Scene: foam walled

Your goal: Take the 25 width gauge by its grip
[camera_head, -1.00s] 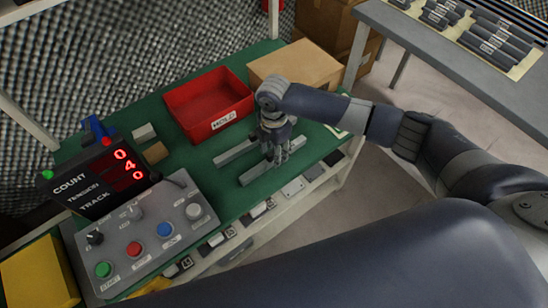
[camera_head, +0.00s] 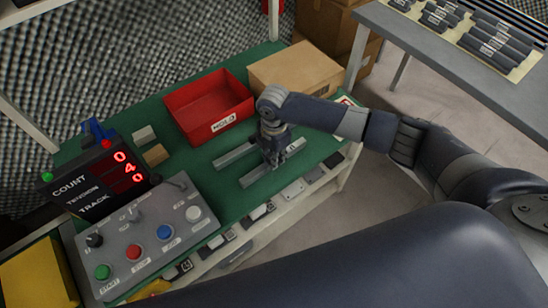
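Two grey metal bar-like gauges lie side by side on the green bench top. One gauge (camera_head: 232,156) is nearer the red bin, and the other gauge (camera_head: 257,177) is nearer the bench's front edge. Their width marks are too small to read, so I cannot tell which is the 25. My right gripper (camera_head: 274,164) points down at the front gauge, over its middle to right part. Its fingers hide that part, and I cannot tell whether they are open or shut on it. My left gripper is not in view.
A red bin (camera_head: 180,104) stands behind the gauges, beside a cardboard box (camera_head: 322,72). A control panel (camera_head: 125,252) with coloured buttons and a red-digit display (camera_head: 77,196) are at the left. Small blocks (camera_head: 155,155) lie left of the bin.

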